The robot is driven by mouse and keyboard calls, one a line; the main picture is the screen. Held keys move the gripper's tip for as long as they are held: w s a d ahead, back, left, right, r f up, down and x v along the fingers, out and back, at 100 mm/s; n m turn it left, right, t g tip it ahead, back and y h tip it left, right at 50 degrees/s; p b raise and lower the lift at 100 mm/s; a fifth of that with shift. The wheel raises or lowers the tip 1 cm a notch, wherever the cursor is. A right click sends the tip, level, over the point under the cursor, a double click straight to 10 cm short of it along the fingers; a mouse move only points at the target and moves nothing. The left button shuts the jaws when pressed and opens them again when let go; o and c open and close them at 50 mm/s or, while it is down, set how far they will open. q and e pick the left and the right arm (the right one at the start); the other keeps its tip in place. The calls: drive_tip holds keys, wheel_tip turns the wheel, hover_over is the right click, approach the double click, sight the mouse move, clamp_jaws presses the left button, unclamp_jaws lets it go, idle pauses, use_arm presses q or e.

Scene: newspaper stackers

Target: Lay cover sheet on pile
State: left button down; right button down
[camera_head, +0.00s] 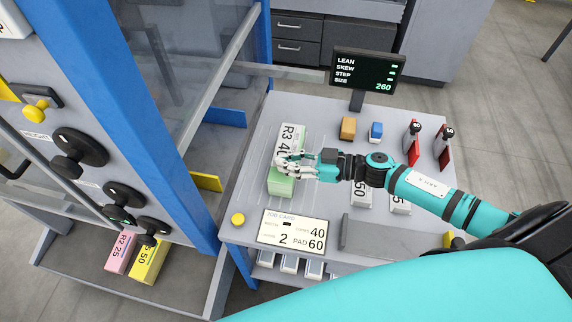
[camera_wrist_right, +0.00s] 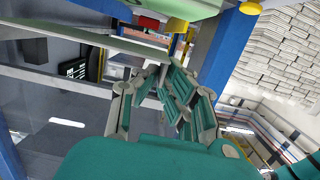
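My right gripper (camera_head: 297,168) reaches in from the right over the workbench. Its pale fingers lie over the front part of a white block labelled "R3 40" (camera_head: 291,138), hiding some of it. A light green block (camera_head: 281,184) sits just in front, partly under the fingers. In the right wrist view the gripper's jointed fingers (camera_wrist_right: 165,100) show, with a pale green surface (camera_wrist_right: 185,7) at the top edge. I cannot tell whether the fingers touch or hold anything. No cover sheet is clearly distinguishable. My left gripper is not in view.
On the grey bench (camera_head: 255,128) stand an orange block (camera_head: 348,128), a blue block (camera_head: 376,131), red-bladed stamps (camera_head: 413,145), a job card (camera_head: 290,230) and a display (camera_head: 367,73). A blue post (camera_head: 140,110) and knob panel stand left. Pink (camera_head: 121,252) and yellow (camera_head: 149,262) bundles lie low left.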

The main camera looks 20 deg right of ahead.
drive_tip(key=shift+w, duration=0.5)
drive_tip(key=shift+f, duration=1.8)
drive_tip(key=c, duration=2)
unclamp_jaws()
drive_tip(key=shift+f, duration=0.2)
drive_tip(key=o, duration=0.5)
drive_tip(key=shift+r, duration=0.1)
